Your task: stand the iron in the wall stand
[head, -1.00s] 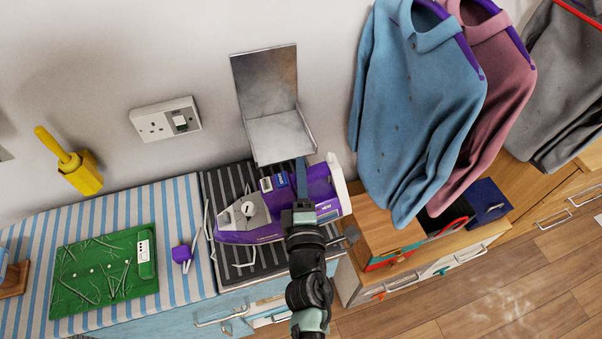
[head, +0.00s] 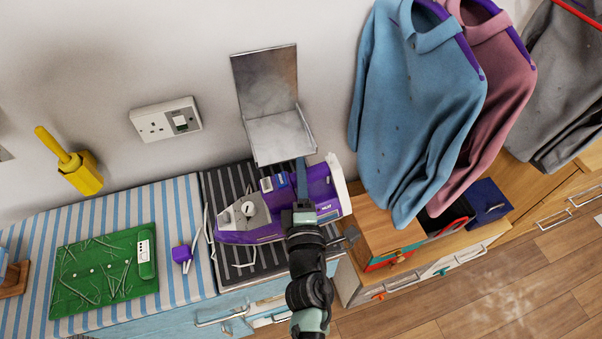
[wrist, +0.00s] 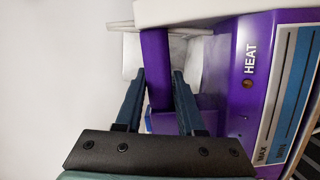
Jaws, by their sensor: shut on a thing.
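The purple and grey iron (head: 250,237) lies on its side or flat over the dark ribbed mat, its pointed end to the left and white-edged end to the right. I cannot tell whether it touches the mat. My gripper (head: 302,178) reaches it from the front. In the wrist view the two fingers of my gripper (wrist: 158,78) are shut on the iron's purple handle (wrist: 155,55), one on each side. The metal wall stand (head: 265,80), a back plate with a shelf, is on the wall just behind and above the iron, and looks empty.
The ribbed mat (head: 225,180) lies on a blue striped worktop (head: 180,215). A socket (head: 166,119) and yellow holder (head: 80,172) are on the wall. Shirts (head: 415,110) hang close on the right.

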